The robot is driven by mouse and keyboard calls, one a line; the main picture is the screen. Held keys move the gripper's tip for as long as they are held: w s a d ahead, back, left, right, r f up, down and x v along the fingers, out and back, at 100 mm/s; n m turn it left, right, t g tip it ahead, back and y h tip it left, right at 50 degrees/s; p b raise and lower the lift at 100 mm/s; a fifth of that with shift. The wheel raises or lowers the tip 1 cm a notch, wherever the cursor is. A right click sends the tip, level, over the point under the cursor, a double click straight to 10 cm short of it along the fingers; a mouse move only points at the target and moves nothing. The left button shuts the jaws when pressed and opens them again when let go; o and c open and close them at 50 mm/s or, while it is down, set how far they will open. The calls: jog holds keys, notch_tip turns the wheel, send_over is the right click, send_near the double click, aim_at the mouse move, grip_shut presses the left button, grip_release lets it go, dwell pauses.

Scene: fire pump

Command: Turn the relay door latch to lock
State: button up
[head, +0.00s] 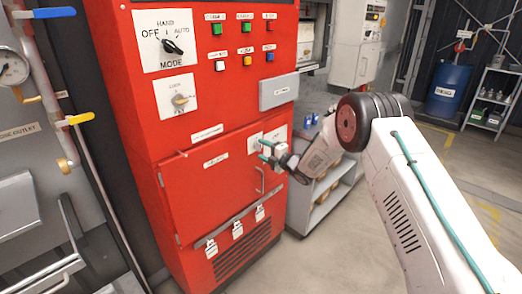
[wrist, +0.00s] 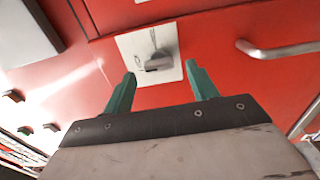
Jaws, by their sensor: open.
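The relay door (head: 205,192) is the red lower door of the red cabinet, and it looks closed. Its latch is a small grey knob (wrist: 157,63) on a white plate (wrist: 133,43) in the wrist view. The plate also shows in the head view (head: 254,141), partly behind my gripper (head: 264,150), which hides the knob. In the wrist view my gripper (wrist: 161,70) is open, with its two green fingers apart. The knob appears between the fingertips and a little beyond them. I see no clear contact, and nothing is held.
The door's metal handle (head: 260,180) sits below the latch and also shows in the wrist view (wrist: 280,48). A grey box (head: 279,91) sticks out above. The mode knob (head: 172,46) and several buttons are higher up. A grey shelf (head: 322,190) stands right of the cabinet.

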jog(key=v, duration=0.5)
jog(key=shift+s+d, duration=0.25)
